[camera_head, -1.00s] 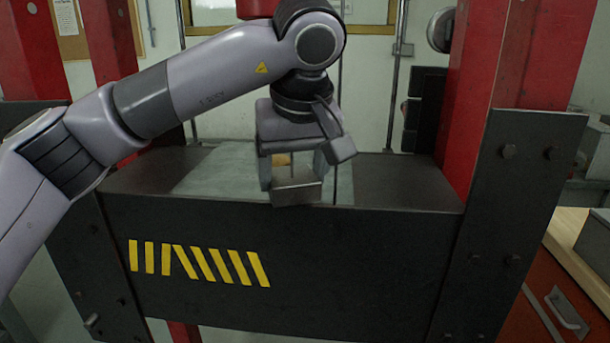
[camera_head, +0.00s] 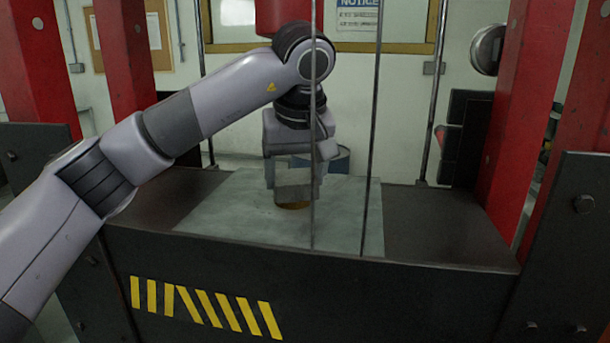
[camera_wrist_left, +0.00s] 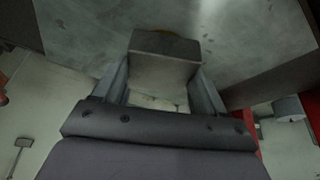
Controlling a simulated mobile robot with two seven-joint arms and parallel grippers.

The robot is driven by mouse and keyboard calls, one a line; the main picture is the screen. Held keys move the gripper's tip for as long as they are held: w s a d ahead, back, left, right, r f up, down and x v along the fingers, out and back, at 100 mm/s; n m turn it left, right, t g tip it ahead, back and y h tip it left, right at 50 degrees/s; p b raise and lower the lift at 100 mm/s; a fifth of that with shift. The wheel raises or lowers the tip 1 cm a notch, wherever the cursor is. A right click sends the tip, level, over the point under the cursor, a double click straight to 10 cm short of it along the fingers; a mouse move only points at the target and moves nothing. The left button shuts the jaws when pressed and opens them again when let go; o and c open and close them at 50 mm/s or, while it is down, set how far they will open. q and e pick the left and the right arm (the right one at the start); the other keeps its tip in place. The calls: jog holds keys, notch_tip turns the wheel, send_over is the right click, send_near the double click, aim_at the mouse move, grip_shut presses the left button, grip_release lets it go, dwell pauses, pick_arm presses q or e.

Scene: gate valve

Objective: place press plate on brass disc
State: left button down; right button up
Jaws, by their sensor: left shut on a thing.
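My left gripper (camera_head: 293,178) is shut on the press plate (camera_head: 293,192), a small grey metal block held between its two fingers. The brass disc (camera_head: 292,206) lies on the grey bed plate (camera_head: 230,213) directly below the press plate. Only the disc's lower front edge shows; the press plate and fingers hide the rest. In the left wrist view, the press plate (camera_wrist_left: 163,62) sits between the finger pads, and a thin brownish edge of the disc shows just beyond it. I cannot tell whether the press plate touches the disc. My right gripper is not in view.
The dark press table (camera_head: 430,225) has red uprights (camera_head: 520,130) at its sides. Two thin vertical rods or cables (camera_head: 372,130) pass in front of the bed plate, one close to the gripper. A red cylinder (camera_head: 285,15) hangs above my arm. The bed plate is otherwise clear.

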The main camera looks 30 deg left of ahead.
pick_arm(q)
jog(key=shift+w+a+r, duration=0.15)
jog(key=shift+w+a, duration=0.35)
jog(key=shift+w, duration=0.05)
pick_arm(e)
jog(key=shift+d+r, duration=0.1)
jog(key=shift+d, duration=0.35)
pick_arm(q)
jog(key=shift+c, duration=0.3)
grip_release()
jog(key=shift+s+f, duration=0.2)
jog(key=shift+f, duration=0.1)
jog(key=shift+v, duration=0.75)
jog(key=s+d, duration=0.2)
jog(key=s, duration=0.1)
jog(key=s+d+b, duration=0.1)
jog(key=s+d, duration=0.2)
jog(key=s+d+b, duration=0.1)
jog(key=s+d, duration=0.1)
jog(key=s, duration=0.1)
jog(key=shift+s+d, duration=0.25)
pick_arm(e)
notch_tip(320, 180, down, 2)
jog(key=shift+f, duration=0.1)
